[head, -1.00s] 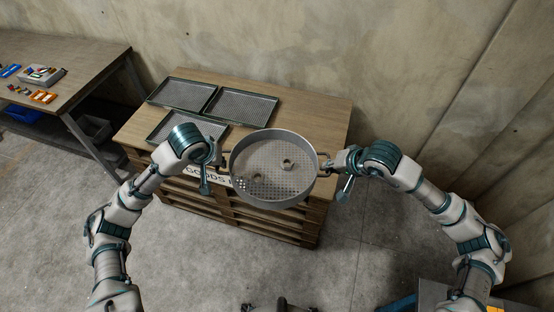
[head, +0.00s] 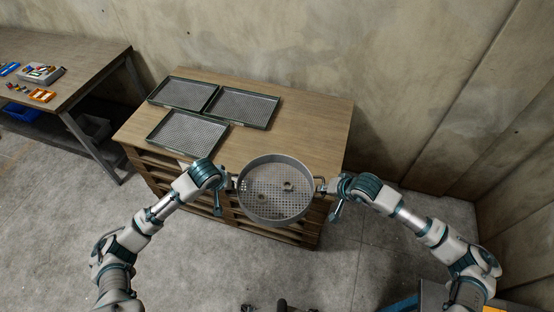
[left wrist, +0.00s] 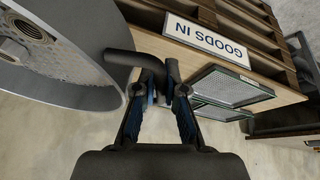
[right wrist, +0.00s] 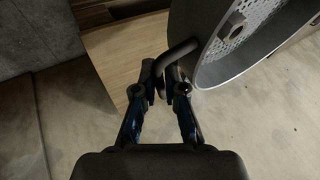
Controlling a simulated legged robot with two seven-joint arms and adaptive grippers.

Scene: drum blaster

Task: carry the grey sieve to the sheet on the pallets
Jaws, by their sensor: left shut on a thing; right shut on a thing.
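The grey sieve (head: 276,206) is a round pan with a perforated floor and a handle on each side. Two small ring-like parts (head: 288,186) lie in it. My left gripper (head: 229,183) is shut on its left handle, which shows in the left wrist view (left wrist: 125,58). My right gripper (head: 326,186) is shut on its right handle, seen in the right wrist view (right wrist: 178,52). The sieve hangs between both grippers, above the front edge of the pallets (head: 285,234). The wooden sheet (head: 310,125) lies on top of the pallets.
Three dark mesh trays (head: 187,133) lie on the left and back of the sheet. Its right part is bare. A workbench (head: 80,75) with small coloured items stands at the left. Concrete walls (head: 420,70) close the back and right. A "GOODS IN" sign (left wrist: 207,40) is on the pallet front.

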